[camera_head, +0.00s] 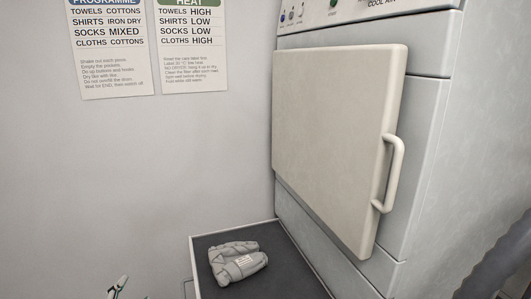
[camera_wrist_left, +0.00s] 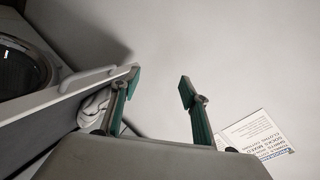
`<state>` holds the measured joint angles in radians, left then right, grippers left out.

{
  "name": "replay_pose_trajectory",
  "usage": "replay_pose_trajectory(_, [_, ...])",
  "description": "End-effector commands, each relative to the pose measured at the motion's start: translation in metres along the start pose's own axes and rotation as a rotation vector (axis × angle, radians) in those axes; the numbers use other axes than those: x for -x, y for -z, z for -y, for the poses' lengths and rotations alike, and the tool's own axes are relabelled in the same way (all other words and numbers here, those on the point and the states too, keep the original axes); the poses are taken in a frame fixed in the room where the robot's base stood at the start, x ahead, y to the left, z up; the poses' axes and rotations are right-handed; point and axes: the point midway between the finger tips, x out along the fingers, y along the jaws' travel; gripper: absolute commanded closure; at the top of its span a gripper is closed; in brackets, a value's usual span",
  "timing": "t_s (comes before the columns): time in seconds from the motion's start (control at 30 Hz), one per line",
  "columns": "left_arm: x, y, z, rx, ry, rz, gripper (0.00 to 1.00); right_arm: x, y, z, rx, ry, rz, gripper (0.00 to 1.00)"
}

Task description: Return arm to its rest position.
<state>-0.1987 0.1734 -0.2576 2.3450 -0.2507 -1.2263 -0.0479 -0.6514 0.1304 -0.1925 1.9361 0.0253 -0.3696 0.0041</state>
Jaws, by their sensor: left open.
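My left gripper (camera_wrist_left: 159,83) is open, with its two green-padded fingers apart and nothing between them. In the head view only a small tip of it (camera_head: 118,286) shows at the bottom left, left of the pull-out shelf (camera_head: 292,272). In the left wrist view one finger overlaps the end of a pale bar handle (camera_wrist_left: 92,79); I cannot tell if they touch. My right gripper is not in view.
A grey cloth bundle (camera_head: 238,262) lies on the shelf. Programme (camera_head: 112,50) and heat (camera_head: 193,45) posters hang on the wall. A round door (camera_wrist_left: 20,68) shows at left.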

Motion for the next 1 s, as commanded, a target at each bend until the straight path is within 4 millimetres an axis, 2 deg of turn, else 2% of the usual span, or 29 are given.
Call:
replay_pose_trajectory(0.03, [0.011,-0.029,-0.018,0.003,-0.053,0.066,0.55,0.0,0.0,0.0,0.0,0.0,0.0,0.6])
replay_pose_trajectory(0.1, [0.024,-0.06,-0.035,0.004,-0.108,0.139,0.55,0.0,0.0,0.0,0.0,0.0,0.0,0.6])
replay_pose_trajectory(0.2, [0.042,-0.094,-0.054,0.005,-0.172,0.221,0.55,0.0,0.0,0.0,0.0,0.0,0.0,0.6])
replay_pose_trajectory(0.4, [0.077,-0.145,-0.081,-0.004,-0.27,0.349,0.55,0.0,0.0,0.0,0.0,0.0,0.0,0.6])
replay_pose_trajectory(0.6, [0.113,-0.187,-0.1,-0.016,-0.355,0.459,0.55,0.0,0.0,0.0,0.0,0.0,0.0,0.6])
replay_pose_trajectory(0.7, [0.101,-0.177,-0.12,0.025,-0.372,0.407,0.55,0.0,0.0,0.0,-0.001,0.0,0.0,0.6])
replay_pose_trajectory(1.0, [0.085,-0.159,-0.184,0.168,-0.443,0.274,0.55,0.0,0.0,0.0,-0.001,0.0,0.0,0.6])
